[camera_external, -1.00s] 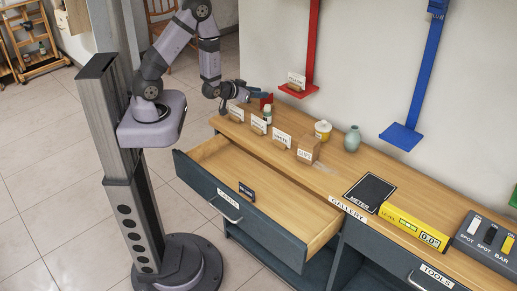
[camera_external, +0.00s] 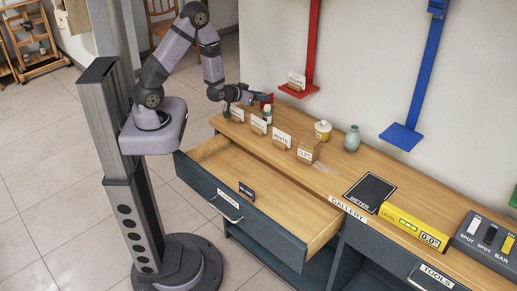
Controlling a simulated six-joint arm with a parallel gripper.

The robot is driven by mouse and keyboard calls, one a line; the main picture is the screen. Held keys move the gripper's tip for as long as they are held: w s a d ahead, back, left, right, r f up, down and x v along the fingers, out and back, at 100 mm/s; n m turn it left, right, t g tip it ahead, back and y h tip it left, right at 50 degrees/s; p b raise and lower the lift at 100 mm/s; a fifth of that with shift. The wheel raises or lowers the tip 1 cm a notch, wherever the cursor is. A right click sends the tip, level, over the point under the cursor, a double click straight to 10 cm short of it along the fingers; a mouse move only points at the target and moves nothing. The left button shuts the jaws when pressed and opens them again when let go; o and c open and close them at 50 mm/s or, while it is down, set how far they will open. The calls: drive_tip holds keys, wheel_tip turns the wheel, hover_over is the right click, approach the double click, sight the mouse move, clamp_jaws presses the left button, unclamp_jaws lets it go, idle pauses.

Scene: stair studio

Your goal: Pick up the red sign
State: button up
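A small red object (camera_external: 268,104) stands on the back left of the wooden counter, partly hidden behind my gripper; it may be the red sign, but its face and any lettering cannot be read. My gripper (camera_external: 258,98) is close in front of it, just above the counter's left end. The fingers are small and dark here, and I cannot tell whether they are open or touching the red object.
A red wall shelf (camera_external: 298,91) holds another card. An open drawer (camera_external: 262,190) juts out below.

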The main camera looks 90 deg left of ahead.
drive_tip(key=shift+p+x, duration=0.65)
drive_tip(key=shift+x, duration=1.8)
drive_tip(key=shift+d, duration=0.1)
clamp_jaws()
